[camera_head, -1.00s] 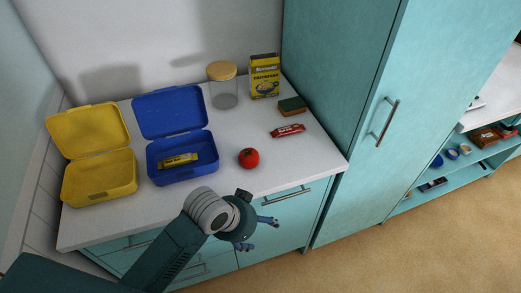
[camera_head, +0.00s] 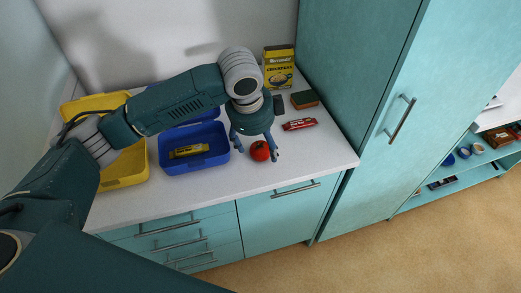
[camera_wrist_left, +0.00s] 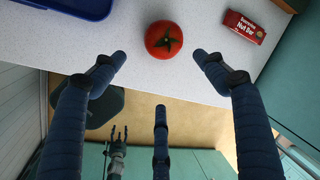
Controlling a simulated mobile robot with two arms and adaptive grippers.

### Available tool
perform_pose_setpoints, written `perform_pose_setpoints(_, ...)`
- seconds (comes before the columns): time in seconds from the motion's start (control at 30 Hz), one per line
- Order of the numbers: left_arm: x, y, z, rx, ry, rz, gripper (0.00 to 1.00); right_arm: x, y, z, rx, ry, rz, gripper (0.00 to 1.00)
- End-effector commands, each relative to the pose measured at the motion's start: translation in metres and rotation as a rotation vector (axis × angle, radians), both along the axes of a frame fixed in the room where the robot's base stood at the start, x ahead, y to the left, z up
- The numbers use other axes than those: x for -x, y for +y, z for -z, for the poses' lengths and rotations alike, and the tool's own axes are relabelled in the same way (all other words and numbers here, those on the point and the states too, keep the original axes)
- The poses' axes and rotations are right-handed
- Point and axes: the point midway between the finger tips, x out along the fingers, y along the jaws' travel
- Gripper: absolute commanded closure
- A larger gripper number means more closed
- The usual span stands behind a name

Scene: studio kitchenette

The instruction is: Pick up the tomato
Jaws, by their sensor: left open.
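The red tomato (camera_head: 260,151) stands on the white counter near its front edge. My left gripper (camera_head: 256,148) points down over it, with fingers spread to either side of it in the head view. In the left wrist view the tomato (camera_wrist_left: 164,38) lies just beyond the open fingertips (camera_wrist_left: 160,62), centred between the two outer fingers. I see no finger closed on it. Low in the left wrist view, what looks like my right gripper (camera_wrist_left: 118,140) hangs small before the cabinet fronts; I cannot tell its jaw state.
A blue lunchbox (camera_head: 217,157) with a yellow bar (camera_head: 189,151) is left of the tomato, a yellow lunchbox (camera_head: 125,174) farther left. A red nut bar (camera_head: 299,124), a sponge (camera_head: 304,99) and a chickpea box (camera_head: 279,66) are right and behind. A tall teal cabinet (camera_head: 358,80) bounds the right.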

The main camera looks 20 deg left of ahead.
Motion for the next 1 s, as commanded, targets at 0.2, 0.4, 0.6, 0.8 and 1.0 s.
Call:
perform_pose_setpoints(0.2,-0.013,0.021,-0.014,-0.043,0.007,0.014,0.28,-0.001,0.000,-0.002,0.000,-0.001,0.000,0.44)
perform_pose_setpoints(0.4,-0.020,0.020,0.015,-0.042,0.008,0.015,0.28,0.000,0.001,-0.009,-0.001,-0.001,0.001,0.44)
perform_pose_setpoints(0.6,-0.026,0.020,0.034,-0.042,0.005,0.014,0.28,0.000,0.004,-0.012,-0.004,0.000,0.002,0.44)
perform_pose_setpoints(0.8,-0.036,0.016,0.052,-0.041,0.006,0.013,0.28,0.000,0.006,-0.027,-0.007,-0.001,0.002,0.44)
perform_pose_setpoints(1.0,-0.043,0.015,0.079,-0.043,0.004,0.015,0.28,0.000,0.006,-0.033,-0.006,0.000,0.001,0.44)
